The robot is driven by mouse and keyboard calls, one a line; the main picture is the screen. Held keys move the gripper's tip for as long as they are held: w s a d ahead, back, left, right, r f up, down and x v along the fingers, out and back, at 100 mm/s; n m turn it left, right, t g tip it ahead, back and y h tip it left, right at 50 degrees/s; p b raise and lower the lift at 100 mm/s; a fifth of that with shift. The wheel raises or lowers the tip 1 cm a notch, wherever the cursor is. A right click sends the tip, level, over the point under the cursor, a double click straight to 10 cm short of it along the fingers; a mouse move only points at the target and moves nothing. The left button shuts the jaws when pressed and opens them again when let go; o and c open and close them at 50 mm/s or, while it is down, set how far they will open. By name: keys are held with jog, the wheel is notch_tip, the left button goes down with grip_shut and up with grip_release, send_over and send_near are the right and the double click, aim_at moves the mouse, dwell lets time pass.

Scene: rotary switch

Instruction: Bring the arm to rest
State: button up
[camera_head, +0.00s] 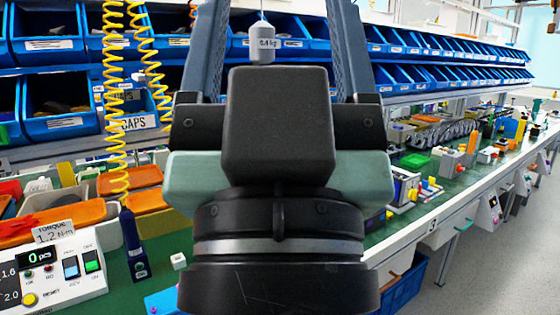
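My gripper (277,12) fills the middle of the head view, seen from behind. Its black and pale green body is in front, with a dark round wrist with a silver band below it. Two long blue-grey fingers reach up from the body and stand well apart. Their tips are cut off by the top edge or too near it to see. Nothing is held between them; bins and a hanging weight show through the gap behind. My gripper body hides the middle of the green workbench (178,240). No rotary switch can be told for sure.
Blue bins (60,105) line the racks behind. Yellow coiled hoses (115,100) hang at left, one above a dark blue tool (132,243). A torque meter (52,270) and orange trays (88,211) stand at left. The grey weight (262,44) hangs centrally. Small devices (402,187) stand at right; the floor (510,260) is clear.

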notch_tip(320, 180, up, 18)
jog(key=p, duration=1.6)
